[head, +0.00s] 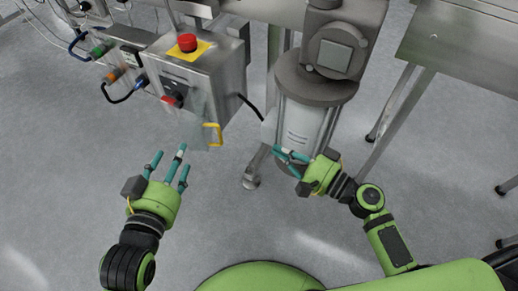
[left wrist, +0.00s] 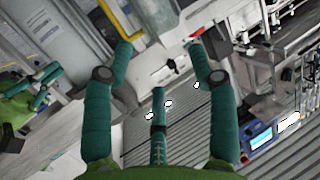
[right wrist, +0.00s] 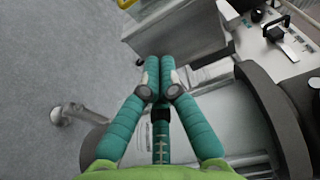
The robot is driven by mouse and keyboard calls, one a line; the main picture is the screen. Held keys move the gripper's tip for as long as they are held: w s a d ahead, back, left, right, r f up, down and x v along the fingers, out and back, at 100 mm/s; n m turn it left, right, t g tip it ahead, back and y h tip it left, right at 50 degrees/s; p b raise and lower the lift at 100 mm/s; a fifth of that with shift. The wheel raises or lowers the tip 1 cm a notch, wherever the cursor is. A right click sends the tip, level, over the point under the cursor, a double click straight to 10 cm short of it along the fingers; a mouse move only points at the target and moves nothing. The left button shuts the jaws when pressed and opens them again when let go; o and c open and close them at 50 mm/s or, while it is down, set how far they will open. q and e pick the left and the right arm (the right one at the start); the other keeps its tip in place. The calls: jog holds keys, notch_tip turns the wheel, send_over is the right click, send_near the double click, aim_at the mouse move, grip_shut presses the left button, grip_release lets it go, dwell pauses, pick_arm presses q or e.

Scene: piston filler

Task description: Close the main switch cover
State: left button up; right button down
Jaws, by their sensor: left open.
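The main switch cover (head: 199,123) is a clear panel with a yellow handle (head: 212,134). It stands swung out from the front of the steel control box (head: 205,75). The red main switch (head: 168,99) is exposed to its left. The yellow handle (left wrist: 125,18) also shows at the top of the left wrist view. My left gripper (head: 173,157) is open and empty, below and left of the handle, apart from it. My right gripper (head: 280,153) has its fingertips together with nothing seen between them (right wrist: 160,65), right of the cover, by the steel cylinder.
A red emergency stop button (head: 187,42) sits on top of the box. Green, orange and blue fittings (head: 115,75) are at its left. The steel cylinder (head: 305,125) and a table (head: 465,45) stand to the right. The floor in front is clear.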

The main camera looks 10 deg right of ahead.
aim_at(206, 122)
pick_arm(q)
notch_tip(206, 122, down, 5)
jog(key=s+a+g+y+p, duration=0.1)
jog(key=s+a+g, duration=0.1)
jog(key=g, duration=0.1)
jog(key=shift+f+n, duration=0.2)
jog(key=shift+n, duration=0.1)
pick_arm(e)
jog(key=s+a+x, duration=0.2)
jog(key=x, duration=1)
jog(key=shift+f, duration=0.2)
jog(key=shift+a, duration=0.15)
